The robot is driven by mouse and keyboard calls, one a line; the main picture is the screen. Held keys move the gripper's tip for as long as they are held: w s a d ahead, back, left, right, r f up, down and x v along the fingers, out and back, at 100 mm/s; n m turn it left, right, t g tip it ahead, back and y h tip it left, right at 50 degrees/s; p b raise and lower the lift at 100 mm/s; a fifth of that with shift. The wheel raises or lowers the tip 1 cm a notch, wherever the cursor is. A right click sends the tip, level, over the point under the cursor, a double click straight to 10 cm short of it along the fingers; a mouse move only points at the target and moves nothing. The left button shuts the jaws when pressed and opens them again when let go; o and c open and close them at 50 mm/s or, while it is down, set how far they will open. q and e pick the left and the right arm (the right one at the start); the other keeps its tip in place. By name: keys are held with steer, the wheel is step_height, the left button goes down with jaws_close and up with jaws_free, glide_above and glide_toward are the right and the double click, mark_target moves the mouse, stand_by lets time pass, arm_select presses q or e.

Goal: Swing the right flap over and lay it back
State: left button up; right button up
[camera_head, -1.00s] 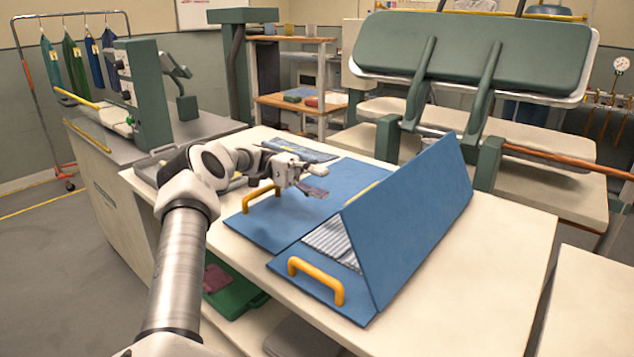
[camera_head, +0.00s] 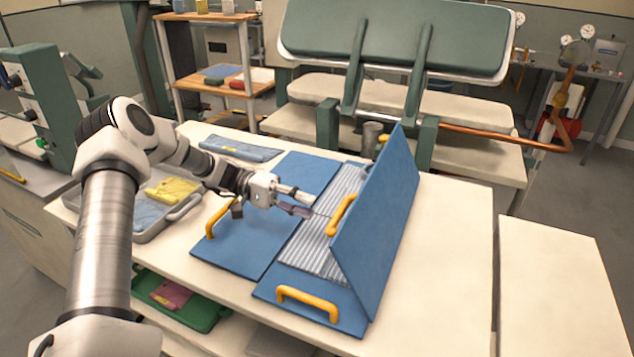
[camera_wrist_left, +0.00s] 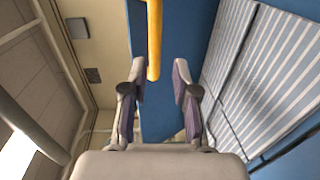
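The blue folding board lies on the table, with striped grey-white cloth (camera_head: 325,230) on its middle. The right flap (camera_head: 380,220) is raised and leans left over the cloth. A yellow handle (camera_head: 341,213) sits at its upper edge. The left flap (camera_head: 245,245) lies flat and has its own yellow handle (camera_head: 218,217). My left gripper (camera_head: 312,205) is open just left of the raised flap's handle. In the left wrist view its fingers (camera_wrist_left: 160,75) are spread, with the yellow handle (camera_wrist_left: 154,40) between the tips and cloth (camera_wrist_left: 260,70) at right. My right gripper is out of view.
A yellow handle (camera_head: 308,300) is at the board's front edge. A grey tray (camera_head: 180,213) with folded cloth stands left. A green press (camera_head: 395,40) stands behind. The table right of the flap is clear (camera_head: 440,260).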

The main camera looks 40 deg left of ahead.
mark_target(339, 211)
arm_select(q)
steer(key=x, duration=0.2)
steer(key=p+x, duration=0.1)
steer(key=x, duration=0.2)
steer(key=p+x, duration=0.1)
steer(key=x, duration=0.2)
steer(key=shift+r, duration=0.4)
steer(key=shift+d, duration=0.3)
steer(key=shift+a, duration=0.1)
jaws_close()
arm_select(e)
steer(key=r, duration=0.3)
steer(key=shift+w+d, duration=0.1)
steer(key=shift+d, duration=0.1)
